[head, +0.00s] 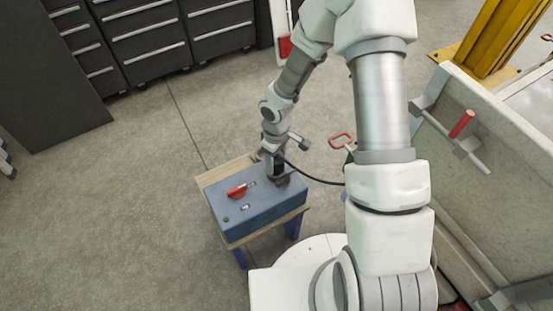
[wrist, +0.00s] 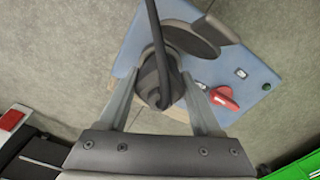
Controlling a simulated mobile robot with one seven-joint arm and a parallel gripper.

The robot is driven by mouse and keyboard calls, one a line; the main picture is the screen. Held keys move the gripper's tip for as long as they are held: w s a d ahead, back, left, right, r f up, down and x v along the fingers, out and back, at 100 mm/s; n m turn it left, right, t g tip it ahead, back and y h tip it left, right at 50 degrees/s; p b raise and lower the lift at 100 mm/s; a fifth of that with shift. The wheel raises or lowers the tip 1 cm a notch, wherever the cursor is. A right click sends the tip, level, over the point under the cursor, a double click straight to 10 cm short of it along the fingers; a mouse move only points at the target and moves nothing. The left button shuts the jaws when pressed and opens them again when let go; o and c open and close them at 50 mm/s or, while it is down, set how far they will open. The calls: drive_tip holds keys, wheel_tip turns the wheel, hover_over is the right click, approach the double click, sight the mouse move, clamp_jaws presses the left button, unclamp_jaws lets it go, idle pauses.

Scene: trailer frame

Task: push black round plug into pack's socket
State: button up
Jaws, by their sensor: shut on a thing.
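The blue box-shaped pack (head: 238,212) sits on a small wooden stand. My gripper (head: 277,172) is at its far right corner, pointing down. In the wrist view my gripper (wrist: 160,84) is shut on the black round plug (wrist: 154,88), with one finger on each side. A black cable (wrist: 156,25) rises from the plug. A dark round cover with a tab (wrist: 192,38) is beside the plug on the pack (wrist: 230,62). The socket is hidden by the plug and gripper, so I cannot tell whether the plug is in it.
The pack's top carries a red switch handle (head: 238,191) and a green button (wrist: 266,87). The cable (head: 318,181) runs right behind my arm. The stand (head: 214,176) has open floor to its left. A grey trailer panel (head: 500,140) stands at right.

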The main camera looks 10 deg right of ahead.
drive_tip(key=shift+f+b, duration=0.3)
drive_tip(key=shift+f, duration=0.15)
drive_tip(key=o, duration=0.9)
drive_tip(key=shift+r, duration=0.15)
drive_tip(key=shift+r+p, duration=2.95)
drive_tip(key=shift+r, duration=0.5)
